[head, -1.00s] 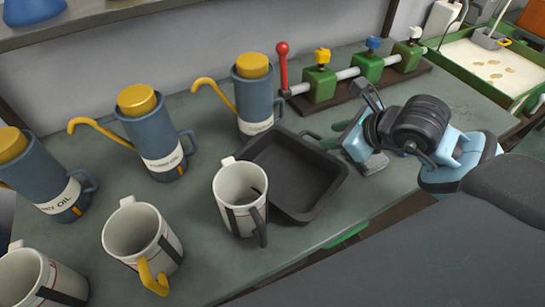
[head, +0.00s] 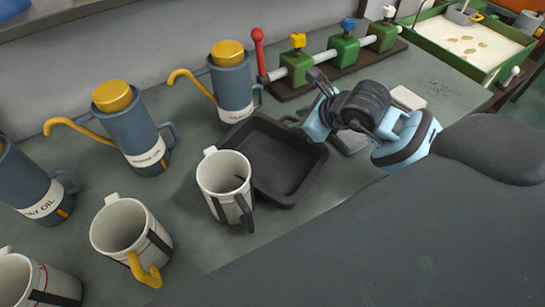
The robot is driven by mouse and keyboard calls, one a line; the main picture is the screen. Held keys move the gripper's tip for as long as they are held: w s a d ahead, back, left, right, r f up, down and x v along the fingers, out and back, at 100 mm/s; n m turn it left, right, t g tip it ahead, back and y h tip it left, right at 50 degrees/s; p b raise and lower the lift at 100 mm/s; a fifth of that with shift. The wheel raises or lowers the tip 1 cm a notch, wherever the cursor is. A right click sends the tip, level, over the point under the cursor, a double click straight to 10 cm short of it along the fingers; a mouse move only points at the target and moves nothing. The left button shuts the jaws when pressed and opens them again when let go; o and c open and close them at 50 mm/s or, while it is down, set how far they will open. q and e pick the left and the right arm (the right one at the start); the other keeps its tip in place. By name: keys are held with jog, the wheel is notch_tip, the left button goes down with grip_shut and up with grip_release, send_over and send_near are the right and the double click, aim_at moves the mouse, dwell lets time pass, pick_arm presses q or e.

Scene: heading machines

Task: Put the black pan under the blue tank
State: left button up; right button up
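The black pan (head: 287,172) is a shallow, empty square tray lying on the grey-green table, just behind and right of a white mug (head: 226,186). My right gripper (head: 318,106) is above the table beside the pan's right rear corner and appears apart from it. Its fingers are seen at an angle, and their opening is unclear. My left gripper is not in view. A blue vessel, cut off by the frame, is on the shelf at top left (head: 12,8); I cannot tell whether it is the blue tank.
Several blue-grey oil cans (head: 130,125) with yellow lids and more mugs (head: 130,235) stand on the left. A rack of green valve blocks (head: 343,50) with a red lever lies behind the pan. A green tray (head: 455,45) is at the back right. A pale block (head: 408,97) lies behind my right gripper.

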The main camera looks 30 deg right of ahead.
jog(key=shift+x, duration=1.05)
grip_shut()
